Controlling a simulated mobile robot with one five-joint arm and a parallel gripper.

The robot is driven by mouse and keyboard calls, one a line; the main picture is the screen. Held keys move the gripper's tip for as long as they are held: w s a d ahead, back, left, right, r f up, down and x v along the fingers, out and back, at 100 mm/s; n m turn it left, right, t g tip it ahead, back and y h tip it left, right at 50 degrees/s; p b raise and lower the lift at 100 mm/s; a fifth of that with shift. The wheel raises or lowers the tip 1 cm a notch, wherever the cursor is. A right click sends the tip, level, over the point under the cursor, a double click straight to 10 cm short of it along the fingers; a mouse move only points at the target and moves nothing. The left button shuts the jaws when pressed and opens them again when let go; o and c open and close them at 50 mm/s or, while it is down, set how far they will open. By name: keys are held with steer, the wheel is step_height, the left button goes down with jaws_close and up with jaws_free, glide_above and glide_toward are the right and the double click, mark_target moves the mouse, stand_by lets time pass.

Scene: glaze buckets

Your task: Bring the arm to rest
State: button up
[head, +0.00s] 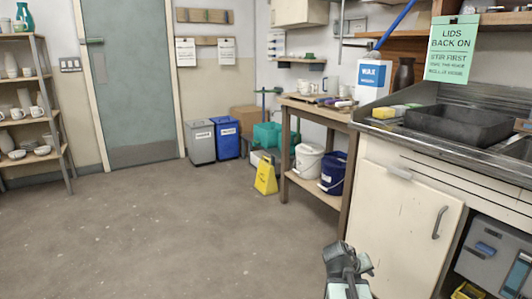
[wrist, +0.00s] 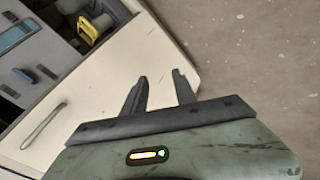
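My gripper (wrist: 160,76) shows in the wrist view with its two dark fingers apart and nothing between them, so it is open. Below the fingers is its grey-green body with a small lit indicator. Past the fingers are a cream cabinet door and the bare floor. In the head view part of my arm shows at the bottom, right of centre, in front of the cream cabinet (head: 403,215). The fingers cannot be made out clearly there.
The grey concrete floor (head: 150,235) is clear at left and centre. A yellow floor sign (head: 265,176) stands beside a wooden bench holding a white bucket (head: 308,160) and a dark blue bucket (head: 333,172) on its lower shelf. A sink counter (head: 440,135) is at right.

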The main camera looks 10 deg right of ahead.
steer(key=s+a+n+g+y+p, duration=0.3)
steer(key=a+y, duration=0.5)
steer(key=a, duration=2.3)
step_height(320, 180, up, 37)
steer(key=m+p, duration=0.1)
steer(key=p, duration=3.7)
steer(key=shift+s+a+f+p, duration=0.2)
steer(key=shift+s+a+p, duration=0.05)
steer(key=shift+a+p, duration=0.1)
steer(key=shift+s, duration=0.1)
